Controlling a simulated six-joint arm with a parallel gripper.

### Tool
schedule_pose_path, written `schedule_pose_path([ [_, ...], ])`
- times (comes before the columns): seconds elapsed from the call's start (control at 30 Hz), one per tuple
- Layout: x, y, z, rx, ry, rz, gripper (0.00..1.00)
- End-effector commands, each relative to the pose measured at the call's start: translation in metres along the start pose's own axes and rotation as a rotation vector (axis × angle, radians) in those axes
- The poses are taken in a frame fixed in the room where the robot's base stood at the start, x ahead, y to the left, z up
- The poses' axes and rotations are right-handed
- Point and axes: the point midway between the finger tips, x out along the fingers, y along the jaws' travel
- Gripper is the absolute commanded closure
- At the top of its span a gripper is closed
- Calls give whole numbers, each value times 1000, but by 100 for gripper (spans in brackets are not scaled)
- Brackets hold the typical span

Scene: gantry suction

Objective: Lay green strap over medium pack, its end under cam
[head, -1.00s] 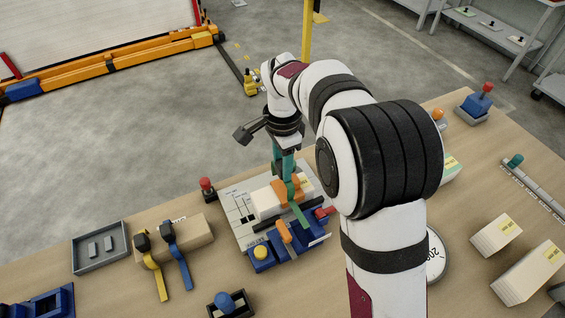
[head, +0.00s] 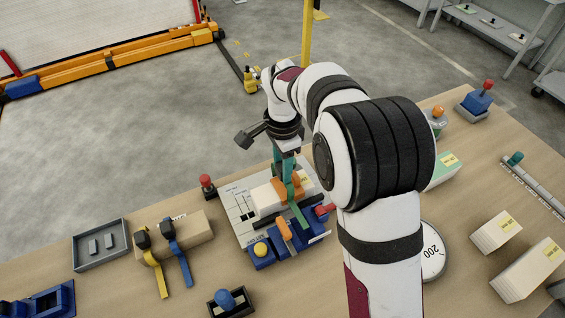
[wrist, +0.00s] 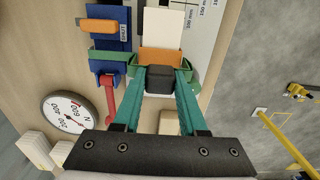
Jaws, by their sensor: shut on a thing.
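The pale medium pack (head: 263,197) lies on a grey marked plate (head: 238,217). An orange piece (head: 287,189) sits across the pack; it also shows in the wrist view (wrist: 160,56). The green strap (head: 300,216) runs down from there toward the blue cam unit (head: 300,233), which has an orange lever (head: 284,230). In the wrist view green strap parts (wrist: 135,65) show on both sides of the orange piece. My gripper (wrist: 160,82), with teal fingers, is shut on the strap's dark block at the pack. Whether the strap end lies under the cam cannot be told.
Yellow (head: 151,273) and blue (head: 177,262) straps hang over a tan block at left, beside a grey tray (head: 99,246). A red-knobbed post (head: 207,185) stands behind the plate. A dial gauge (head: 433,252) and pale packs (head: 495,232) are at right.

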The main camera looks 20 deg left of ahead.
Motion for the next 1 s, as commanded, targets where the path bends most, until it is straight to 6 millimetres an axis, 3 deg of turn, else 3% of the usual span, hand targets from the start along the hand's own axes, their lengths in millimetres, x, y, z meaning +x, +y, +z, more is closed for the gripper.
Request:
schedule_pose_path([
  [1.0,26,0,0,1,0,1,100],
])
